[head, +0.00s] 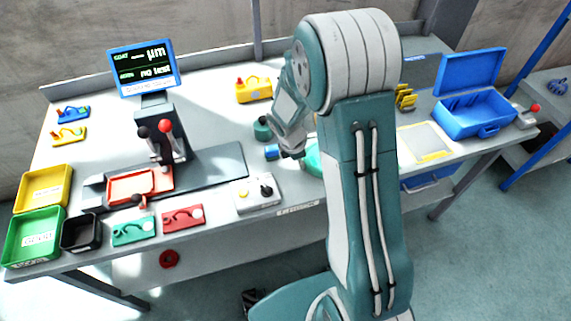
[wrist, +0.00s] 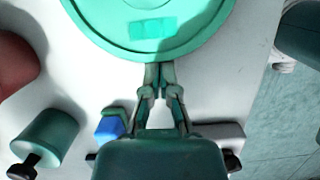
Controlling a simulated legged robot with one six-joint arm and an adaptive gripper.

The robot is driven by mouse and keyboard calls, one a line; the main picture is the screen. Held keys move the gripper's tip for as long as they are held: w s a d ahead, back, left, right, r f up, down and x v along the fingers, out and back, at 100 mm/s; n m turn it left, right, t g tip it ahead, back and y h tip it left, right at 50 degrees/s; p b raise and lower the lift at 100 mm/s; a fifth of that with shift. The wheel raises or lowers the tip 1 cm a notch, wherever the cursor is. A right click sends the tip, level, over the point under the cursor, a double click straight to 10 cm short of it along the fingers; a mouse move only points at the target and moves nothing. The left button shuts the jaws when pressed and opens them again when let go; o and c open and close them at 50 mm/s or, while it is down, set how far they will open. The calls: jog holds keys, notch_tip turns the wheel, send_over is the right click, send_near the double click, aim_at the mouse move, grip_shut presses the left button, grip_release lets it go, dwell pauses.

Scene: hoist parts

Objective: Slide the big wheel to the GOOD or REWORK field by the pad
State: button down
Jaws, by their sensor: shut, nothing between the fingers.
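The big wheel is a flat green disc (wrist: 190,35) at the top of the wrist view, with a paler green rectangular pad (wrist: 152,29) on its face. In the head view only a green sliver of the wheel (head: 313,160) shows; my arm hides the rest. My gripper (wrist: 158,67) is shut and empty, its fingertips at the wheel's near rim; I cannot tell whether they touch it. In the head view my gripper (head: 296,155) is low over the bench beside the wheel. A yellow-edged field (head: 425,142) lies right of my arm; its label is unreadable.
A blue block (head: 271,152) and a green cylinder (head: 262,128) stand left of my gripper. A switch box (head: 257,195) sits at the front edge. An open blue case (head: 468,115) and yellow parts (head: 405,98) are on the right.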

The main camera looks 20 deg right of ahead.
aim_at(406, 146)
jog(key=d, duration=1.1)
jog(key=s+d, duration=0.1)
jog(key=d, duration=1)
jog(key=s+d, duration=0.1)
jog(key=d, duration=1.1)
